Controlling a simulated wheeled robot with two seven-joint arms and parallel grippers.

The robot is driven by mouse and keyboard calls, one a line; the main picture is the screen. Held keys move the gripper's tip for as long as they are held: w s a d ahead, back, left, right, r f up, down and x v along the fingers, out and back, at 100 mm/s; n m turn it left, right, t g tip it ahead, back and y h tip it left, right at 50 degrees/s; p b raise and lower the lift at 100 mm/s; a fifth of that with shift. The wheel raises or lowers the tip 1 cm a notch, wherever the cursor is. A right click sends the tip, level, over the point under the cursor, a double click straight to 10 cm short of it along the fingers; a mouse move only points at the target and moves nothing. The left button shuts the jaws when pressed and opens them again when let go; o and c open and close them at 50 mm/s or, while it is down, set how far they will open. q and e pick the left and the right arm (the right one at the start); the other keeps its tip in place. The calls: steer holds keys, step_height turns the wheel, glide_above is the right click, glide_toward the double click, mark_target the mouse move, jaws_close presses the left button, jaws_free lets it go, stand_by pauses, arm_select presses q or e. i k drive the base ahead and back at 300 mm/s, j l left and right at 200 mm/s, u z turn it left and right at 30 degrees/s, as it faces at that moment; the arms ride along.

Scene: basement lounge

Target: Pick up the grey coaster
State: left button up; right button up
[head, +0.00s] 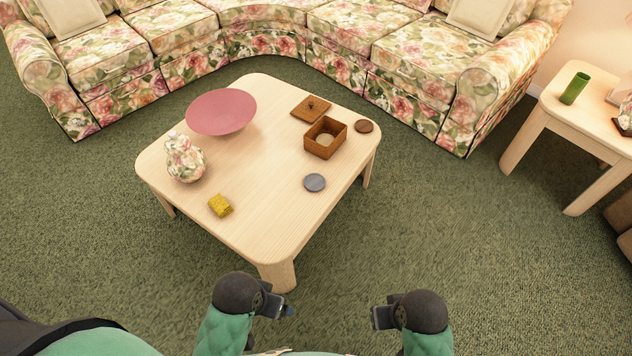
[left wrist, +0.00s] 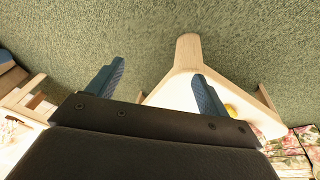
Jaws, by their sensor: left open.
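The grey coaster (head: 315,183) is a flat round disc lying on the light wood coffee table (head: 262,205), toward its right front side. My left gripper (head: 290,311) is low in the head view, in front of the table and well apart from the coaster. In the left wrist view its two blue fingers (left wrist: 155,85) are spread wide with nothing between them. The coaster does not show in the left wrist view. My right gripper (head: 374,316) is at the bottom, right of the left one. Its fingers are too small and hidden to judge.
A floral sofa (head: 270,50) stands behind. A side table (head: 540,110) holds a green cup (head: 574,88).

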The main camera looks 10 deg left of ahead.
mark_target(315, 182)
steer(key=z, duration=0.35)
steer(key=i+j+z, duration=0.1)
steer(key=j+z, duration=0.35)
steer(key=j, duration=0.2)
steer(key=j+z, duration=0.45)
steer(key=j, duration=0.15)
steer(key=j+z, duration=0.1)
steer(key=j, duration=1.15)
